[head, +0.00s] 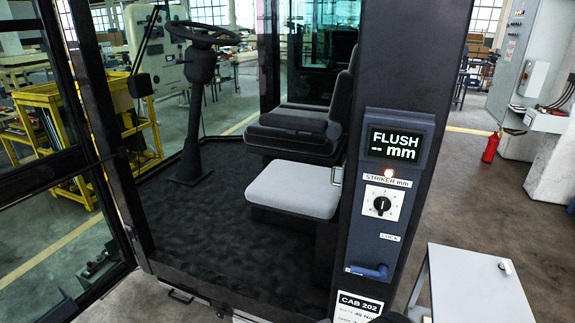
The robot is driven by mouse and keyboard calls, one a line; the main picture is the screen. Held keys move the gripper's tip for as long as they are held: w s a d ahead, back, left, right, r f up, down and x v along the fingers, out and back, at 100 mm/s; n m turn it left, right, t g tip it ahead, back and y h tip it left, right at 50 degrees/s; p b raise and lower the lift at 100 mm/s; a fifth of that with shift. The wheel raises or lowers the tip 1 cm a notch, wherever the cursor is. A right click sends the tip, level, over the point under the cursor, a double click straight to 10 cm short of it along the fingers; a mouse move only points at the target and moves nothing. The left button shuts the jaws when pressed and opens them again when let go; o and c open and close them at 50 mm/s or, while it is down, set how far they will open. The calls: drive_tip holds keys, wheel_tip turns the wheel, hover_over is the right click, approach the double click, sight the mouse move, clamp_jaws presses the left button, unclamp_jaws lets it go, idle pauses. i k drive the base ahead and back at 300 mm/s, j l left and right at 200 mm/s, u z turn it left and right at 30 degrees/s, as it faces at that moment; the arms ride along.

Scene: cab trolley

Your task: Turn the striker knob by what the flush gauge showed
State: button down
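The striker knob (382,204) is a black round knob on a white dial plate under the label "STRIKER mm", on the cab's dark pillar. The dial marks are too small to read surely. A small lamp (389,173) glows between gauge and knob. Below, under the label "LOCK", is a blue lock handle (369,271), lying roughly level. My gripper is not in view.
A glass cab door (115,200) with a black frame stands at the left. A grey-topped trolley (475,285) stands right of the pillar. The cab holds a seat (295,188) and steering wheel (203,33). A "CAB 202" plate (358,305) is low on the pillar. Floor beyond the trolley is open.

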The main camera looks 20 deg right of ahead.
sight(382, 204)
drive_tip(key=z, duration=1.3)
